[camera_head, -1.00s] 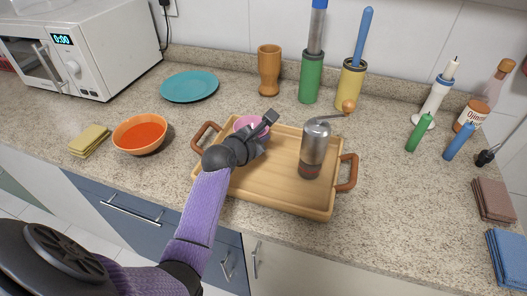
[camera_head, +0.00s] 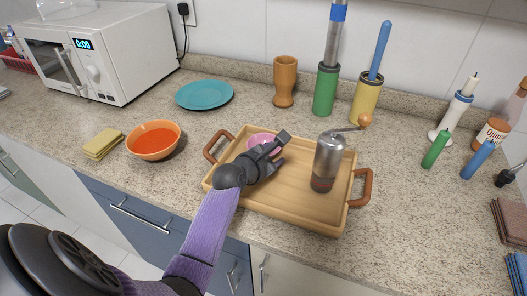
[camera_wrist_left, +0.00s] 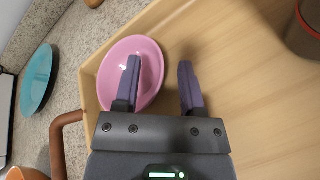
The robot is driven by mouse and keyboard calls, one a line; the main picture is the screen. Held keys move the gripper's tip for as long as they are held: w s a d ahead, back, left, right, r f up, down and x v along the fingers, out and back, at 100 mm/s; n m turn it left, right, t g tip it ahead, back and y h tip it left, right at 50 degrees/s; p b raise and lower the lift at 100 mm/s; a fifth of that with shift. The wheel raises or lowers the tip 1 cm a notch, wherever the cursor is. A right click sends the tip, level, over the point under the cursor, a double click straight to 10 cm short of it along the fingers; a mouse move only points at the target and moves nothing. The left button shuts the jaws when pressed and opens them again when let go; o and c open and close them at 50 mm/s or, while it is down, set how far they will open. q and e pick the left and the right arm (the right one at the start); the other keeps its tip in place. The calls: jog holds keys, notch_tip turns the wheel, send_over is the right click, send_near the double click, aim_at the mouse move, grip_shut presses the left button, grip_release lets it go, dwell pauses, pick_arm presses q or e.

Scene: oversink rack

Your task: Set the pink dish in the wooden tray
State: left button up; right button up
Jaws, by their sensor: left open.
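The pink dish (camera_head: 259,138) lies in the back left corner of the wooden tray (camera_head: 300,215), partly hidden behind my left gripper (camera_head: 280,150). In the left wrist view the dish (camera_wrist_left: 112,75) looks upright, close to the tray's wall. My left gripper (camera_wrist_left: 159,66) is open, its fingers apart with nothing between them except bare tray and the dish's edge. One finger overlaps the dish in that view; I cannot tell whether it touches. The other finger is over bare tray floor. My right gripper is not in view.
A metal grinder (camera_head: 327,160) with a side crank stands in the tray, right of the dish. An orange bowl (camera_head: 154,141), a teal plate (camera_head: 205,95) and a wooden cup (camera_head: 285,80) stand around it. The tray's front middle is bare.

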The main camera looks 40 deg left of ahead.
pick_arm(q)
jog(key=p+v, duration=0.4)
jog(key=v, duration=0.7)
jog(key=shift+r, duration=0.1)
jog(key=shift+s, duration=0.2)
jog(key=shift+a, duration=0.1)
